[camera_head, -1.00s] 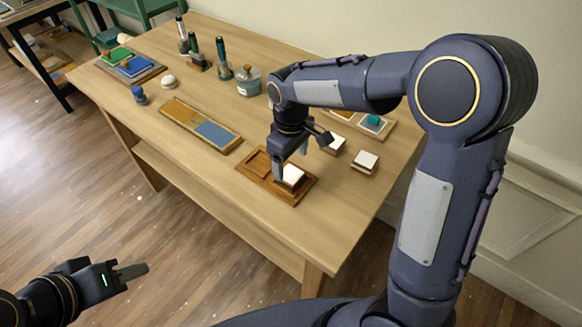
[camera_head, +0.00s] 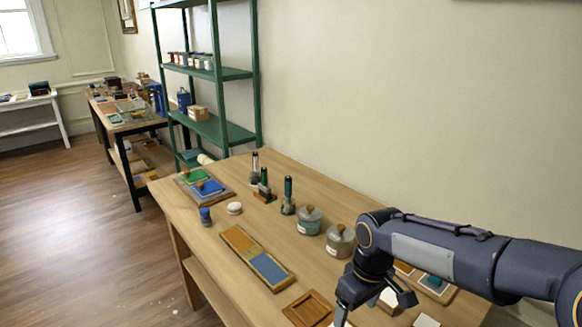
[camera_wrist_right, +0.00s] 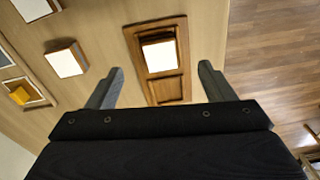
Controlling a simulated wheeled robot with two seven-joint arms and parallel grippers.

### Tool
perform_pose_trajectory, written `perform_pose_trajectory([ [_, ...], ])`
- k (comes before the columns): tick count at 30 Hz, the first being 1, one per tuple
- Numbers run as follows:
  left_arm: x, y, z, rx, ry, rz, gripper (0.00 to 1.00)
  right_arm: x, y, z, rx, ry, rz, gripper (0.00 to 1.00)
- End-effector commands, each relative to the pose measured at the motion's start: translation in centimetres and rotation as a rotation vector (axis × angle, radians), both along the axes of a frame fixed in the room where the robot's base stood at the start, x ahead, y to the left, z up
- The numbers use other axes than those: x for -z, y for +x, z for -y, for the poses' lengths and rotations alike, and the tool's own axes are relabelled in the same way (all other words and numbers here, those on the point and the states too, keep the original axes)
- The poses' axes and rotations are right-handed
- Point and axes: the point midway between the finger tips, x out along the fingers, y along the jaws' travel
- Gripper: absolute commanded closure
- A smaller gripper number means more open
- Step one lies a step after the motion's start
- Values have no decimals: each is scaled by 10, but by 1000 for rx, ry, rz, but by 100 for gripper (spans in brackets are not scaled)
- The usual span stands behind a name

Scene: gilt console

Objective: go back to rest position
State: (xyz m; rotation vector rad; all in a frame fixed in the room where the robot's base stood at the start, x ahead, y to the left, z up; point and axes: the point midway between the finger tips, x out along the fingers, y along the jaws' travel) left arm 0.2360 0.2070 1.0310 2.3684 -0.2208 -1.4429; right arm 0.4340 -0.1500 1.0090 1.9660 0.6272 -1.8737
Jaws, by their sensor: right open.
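My right gripper (camera_wrist_right: 162,85) is open and empty in the right wrist view, its two fingers spread wide above the table. Below and between the fingers is a wooden tray (camera_wrist_right: 182,25) with a white-topped block (camera_wrist_right: 160,55) seated in one compartment. My left gripper is outside both current views.
The wooden table (camera_head: 195,240) holds a two-colour board (camera_head: 256,258), several green-handled tools, lidded jars (camera_head: 309,222) and stamp pads (camera_head: 202,187). More white-topped blocks (camera_wrist_right: 66,60) lie beside the tray. A green shelf (camera_head: 222,130) stands behind. Open floor (camera_head: 90,240) lies at left.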

Motion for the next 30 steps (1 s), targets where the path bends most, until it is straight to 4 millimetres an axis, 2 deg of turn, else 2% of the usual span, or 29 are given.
perform_pose_trajectory([
  [3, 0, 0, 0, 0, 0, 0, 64, -22, -39, 29, 142, 109, 49, 24],
  [6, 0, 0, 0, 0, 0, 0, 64, -34, -77, 45, 266, 198, 95, 24],
  [12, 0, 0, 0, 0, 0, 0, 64, -38, -147, 59, 499, 339, 201, 24],
  [15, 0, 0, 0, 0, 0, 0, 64, -33, -172, 59, 591, 384, 246, 24],
  [18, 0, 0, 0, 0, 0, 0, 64, -27, -188, 57, 655, 413, 280, 24],
  [21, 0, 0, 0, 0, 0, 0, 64, -23, -196, 56, 691, 427, 298, 24],
  [30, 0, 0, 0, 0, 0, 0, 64, -22, -199, 55, 702, 433, 304, 24],
])
